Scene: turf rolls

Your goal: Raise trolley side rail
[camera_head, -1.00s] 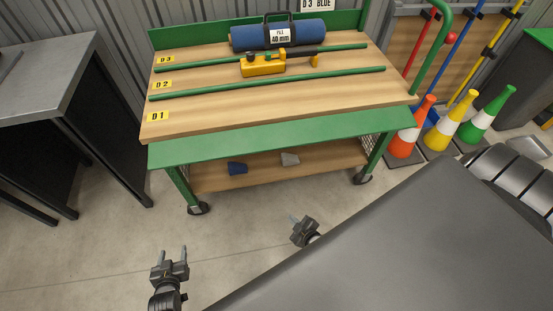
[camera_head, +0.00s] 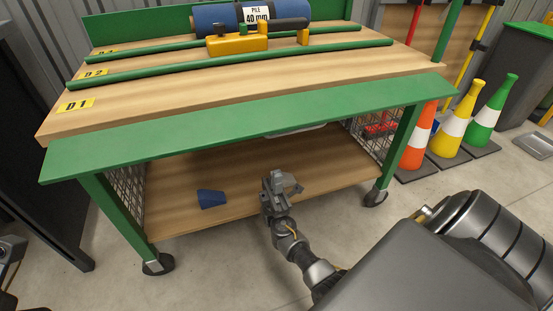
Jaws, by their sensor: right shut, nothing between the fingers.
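The trolley has a wooden top (camera_head: 190,98) with green legs and dark castors. Its green side rail (camera_head: 235,130) is a long flat board along the near edge, lying outward and a little below the top. My right gripper (camera_head: 272,180) is shut and empty, below the rail and in front of the lower shelf (camera_head: 230,208). A grey block (camera_head: 289,184) shows just behind the gripper, partly hidden; I cannot tell whether they touch. My left gripper is not in view.
A blue turf roll (camera_head: 212,18) and a yellow tool (camera_head: 236,44) are on the top, with green bars (camera_head: 220,65) across it. A blue wedge (camera_head: 211,198) lies on the shelf. Orange (camera_head: 418,140), yellow (camera_head: 460,120) and green (camera_head: 491,112) cones stand at right.

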